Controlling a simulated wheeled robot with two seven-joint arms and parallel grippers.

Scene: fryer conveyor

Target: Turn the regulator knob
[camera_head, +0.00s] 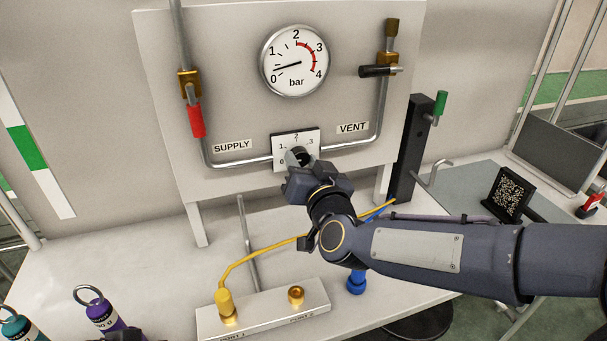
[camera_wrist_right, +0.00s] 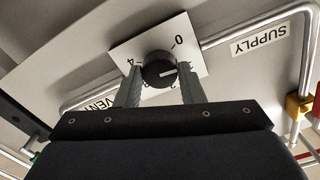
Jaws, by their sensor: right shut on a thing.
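The regulator knob (camera_head: 297,156) is a dark round knob on a white scale plate (camera_head: 284,139) at the lower middle of the panel. It also shows in the right wrist view (camera_wrist_right: 157,72), where its white pointer line points right. My right gripper (camera_head: 301,163) is at the knob and hides part of it and the plate. In the right wrist view, its two fingers (camera_wrist_right: 160,82) stand either side of the knob, shut on it. The round gauge (camera_head: 294,60) above has its needle a little above 0 bar.
Pipes labelled SUPPLY (camera_head: 232,146) and VENT (camera_head: 353,128) flank the plate. A red-handled valve (camera_head: 196,121) is left. A port block (camera_head: 262,309) with a yellow hose (camera_head: 262,248) sits on the table. A black post (camera_head: 408,150) is right.

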